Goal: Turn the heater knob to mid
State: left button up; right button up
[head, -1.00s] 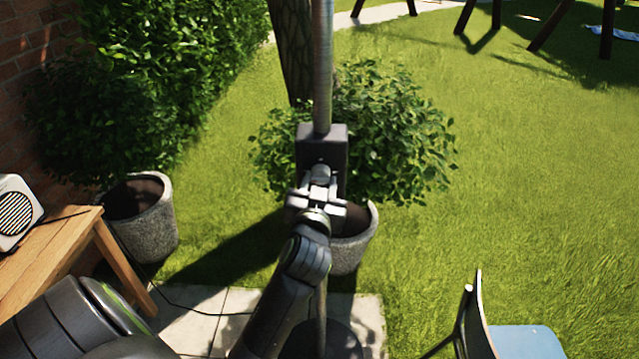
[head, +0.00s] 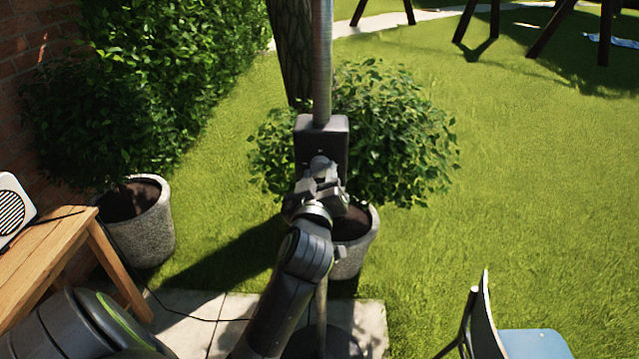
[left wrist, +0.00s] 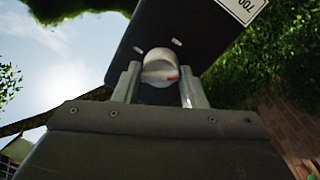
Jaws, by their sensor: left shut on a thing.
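The heater's dark control box (head: 335,131) sits on a metal pole (head: 322,60) in the middle of the head view. My left gripper (head: 320,180) is in front of the box. In the left wrist view the heater knob (left wrist: 160,66) is light and round with a red mark at its right side. The fingers of my left gripper (left wrist: 158,88) stand on both sides of the knob and are shut on it. Two small pale marks show on the box face (left wrist: 195,35) near the knob. My right gripper is not in view.
Potted bushes (head: 140,215) stand behind and left of the pole. A wooden table (head: 50,255) with a white speaker-like device (head: 12,208) is at the left. A blue-seated chair (head: 530,343) is at the lower right. Open grass lies on the right.

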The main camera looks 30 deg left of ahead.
pick_arm(q)
jog(key=n+b, duration=0.2)
jog(key=n, duration=0.2)
jog(key=shift+f+n, duration=0.1)
jog(key=shift+n, duration=0.3)
jog(key=shift+n+y+b, duration=0.3)
jog(key=shift+n+b, duration=0.8)
jog(key=shift+n, duration=1.3)
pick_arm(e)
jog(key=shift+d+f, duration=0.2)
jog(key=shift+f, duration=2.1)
pick_arm(q)
jog(key=o, duration=1)
jog(key=shift+c, duration=0.2)
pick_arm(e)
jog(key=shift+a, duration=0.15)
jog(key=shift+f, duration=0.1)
